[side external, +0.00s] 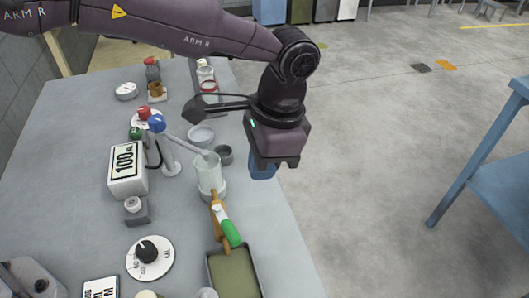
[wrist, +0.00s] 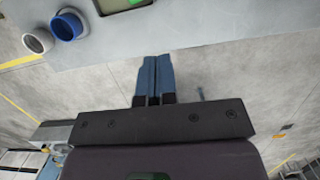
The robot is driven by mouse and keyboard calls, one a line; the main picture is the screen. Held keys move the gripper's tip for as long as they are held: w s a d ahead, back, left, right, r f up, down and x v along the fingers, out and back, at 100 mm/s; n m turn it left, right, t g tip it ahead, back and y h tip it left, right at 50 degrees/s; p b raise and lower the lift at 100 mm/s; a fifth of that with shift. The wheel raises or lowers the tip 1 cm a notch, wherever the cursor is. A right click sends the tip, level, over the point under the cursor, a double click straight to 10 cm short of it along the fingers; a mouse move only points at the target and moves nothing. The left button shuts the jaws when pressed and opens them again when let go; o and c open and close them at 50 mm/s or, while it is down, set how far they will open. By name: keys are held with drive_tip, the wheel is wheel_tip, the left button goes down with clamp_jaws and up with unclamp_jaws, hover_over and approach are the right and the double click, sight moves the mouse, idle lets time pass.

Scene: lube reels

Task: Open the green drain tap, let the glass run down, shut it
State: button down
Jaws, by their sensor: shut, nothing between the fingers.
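The green drain tap handle (side external: 231,233) shows in the side external view, on a brass tap body (side external: 216,206) at the foot of the clear glass (side external: 209,173). The handle slants down toward the tray (side external: 213,278), which has a dark rim and a dull green inside. I cannot tell whether the tap is open, nor the level in the glass. My gripper (side external: 263,172) hangs to the right of the glass, past the bench edge and apart from the tap. In the wrist view its blue fingers (wrist: 154,78) are together and empty.
A white box marked 100 (side external: 126,168), a dial (side external: 150,257) and red and blue knobbed posts (side external: 157,124) stand left of the glass. A small dark cup (side external: 225,155) is behind it. The floor (side external: 370,150) right of the bench is clear up to a blue table (side external: 500,180).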

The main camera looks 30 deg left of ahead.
drive_tip(key=shift+w+d+r, duration=0.1)
drive_tip(key=shift+d+r, duration=0.05)
drive_tip(key=shift+r, duration=0.75)
